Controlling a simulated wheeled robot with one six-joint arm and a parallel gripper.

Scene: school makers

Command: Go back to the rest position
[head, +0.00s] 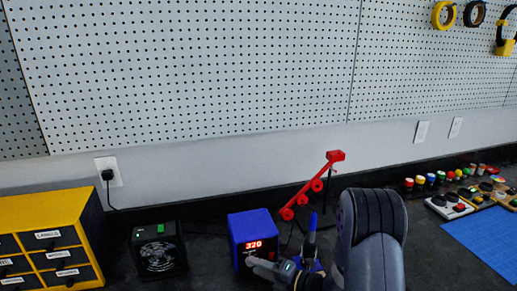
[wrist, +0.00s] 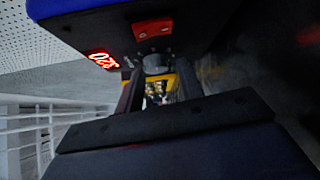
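My gripper (head: 262,264) is low in front of the blue soldering station (head: 240,226), whose red display reads 320. In the wrist view, the two dark fingers of my gripper (wrist: 158,80) stand apart, with the station's round knob (wrist: 156,63) between or just beyond their tips. I see no clear contact with the knob. The station's dark front face (wrist: 190,28) and red switch (wrist: 152,30) are close to the wrist camera. My arm (head: 370,235) comes up from the bottom right and hides part of the bench.
Left are a black fan box (head: 158,250) and a yellow drawer cabinet (head: 45,213). Behind my gripper stand a red stand (head: 310,190) and a blue-tipped tool (head: 312,225). At right lie coloured buttons (head: 430,180), control boxes (head: 448,206) and a blue mat (head: 488,245).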

